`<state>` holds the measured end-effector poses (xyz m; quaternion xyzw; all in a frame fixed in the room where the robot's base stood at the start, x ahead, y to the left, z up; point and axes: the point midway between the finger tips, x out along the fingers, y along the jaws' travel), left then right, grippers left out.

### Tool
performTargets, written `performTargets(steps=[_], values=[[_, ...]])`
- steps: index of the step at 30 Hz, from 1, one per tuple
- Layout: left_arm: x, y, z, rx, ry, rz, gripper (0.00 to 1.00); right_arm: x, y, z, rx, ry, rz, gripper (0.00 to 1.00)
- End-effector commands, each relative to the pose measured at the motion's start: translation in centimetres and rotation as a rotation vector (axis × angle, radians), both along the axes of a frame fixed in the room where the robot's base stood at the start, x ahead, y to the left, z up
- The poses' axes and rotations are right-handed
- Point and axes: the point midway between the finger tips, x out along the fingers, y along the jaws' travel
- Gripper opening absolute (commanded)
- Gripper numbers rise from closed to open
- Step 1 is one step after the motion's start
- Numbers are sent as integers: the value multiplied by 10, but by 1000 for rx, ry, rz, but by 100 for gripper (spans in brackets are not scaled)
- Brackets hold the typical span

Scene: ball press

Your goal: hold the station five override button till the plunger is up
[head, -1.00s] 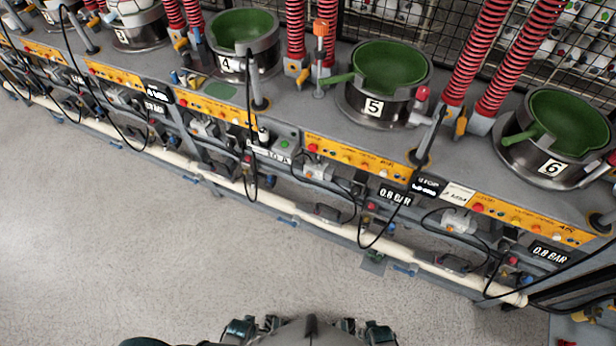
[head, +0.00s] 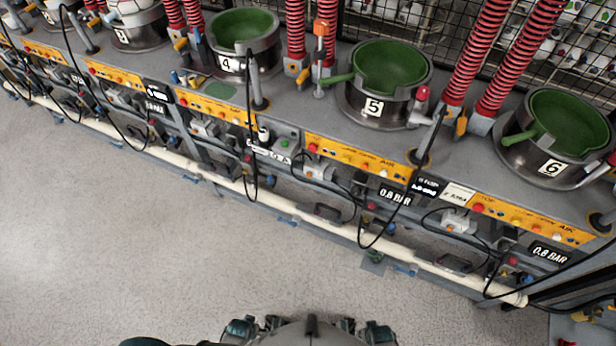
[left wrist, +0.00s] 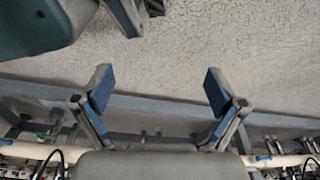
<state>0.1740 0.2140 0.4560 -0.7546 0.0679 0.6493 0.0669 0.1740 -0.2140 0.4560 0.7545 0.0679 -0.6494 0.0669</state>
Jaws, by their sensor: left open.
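Station five's green-lined press bowl (head: 386,72) stands on the bench, marked with a "5" plate (head: 373,107). Its yellow button panel (head: 357,153) runs along the bench front below it, with several small coloured buttons. Which one is the override button is too small to tell. A plunger cannot be made out. In the left wrist view my left gripper (left wrist: 161,92) is open and empty, its two blue-padded fingers spread over the grey floor. In the head view only parts of my own body show at the bottom edge. My right gripper cannot be made out.
Station four's bowl (head: 243,38) and station six's bowl (head: 556,125) flank station five. Black hoses (head: 252,150) hang before the bench front. A pale pipe (head: 330,222) runs low along it. The floor (head: 180,260) before the bench is clear.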

Motion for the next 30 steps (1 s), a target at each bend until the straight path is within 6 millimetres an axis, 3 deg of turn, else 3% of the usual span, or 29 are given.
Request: performTargets(steps=[1,2,10,30], values=[[0,0,0,0,0,0,75,0,0,0,0,0,0,39],[0,0,0,0,0,0,68,0,0,0,0,0,0,39],[0,0,0,0,0,0,0,0,0,0,0,0,0,39],[0,0,0,0,0,0,0,0,0,0,0,0,0,39]])
